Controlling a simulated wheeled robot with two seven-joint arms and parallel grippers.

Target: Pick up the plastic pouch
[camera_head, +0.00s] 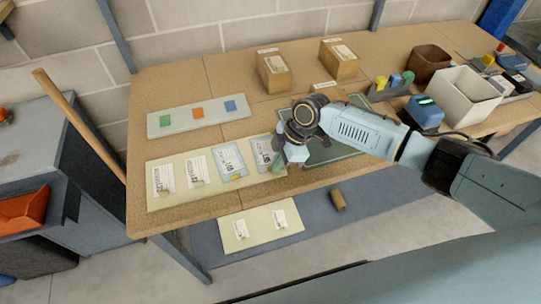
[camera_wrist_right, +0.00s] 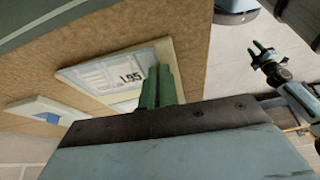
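The cream mat (camera_head: 230,193) on the bench holds two white labels and two pale, flat pouches in a row. The rightmost plastic pouch (camera_head: 262,151) lies beside my right gripper (camera_head: 279,161), which covers part of its right side. In the right wrist view the pouch (camera_wrist_right: 112,76) shows dark print, and the green fingers of my right gripper (camera_wrist_right: 158,87) stand close together over its edge. Whether they pinch it is hidden. My left gripper is not in the head view. A small dark gripper (camera_wrist_right: 268,58) in the wrist view may be it, too small to read.
A grey tray (camera_head: 176,122) with green, orange and blue squares lies behind the mat. Two cardboard boxes (camera_head: 273,72) stand at the back. A white bin (camera_head: 464,98) and a brown bin (camera_head: 428,63) stand at the right. A lower board (camera_head: 262,226) holds two labels.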

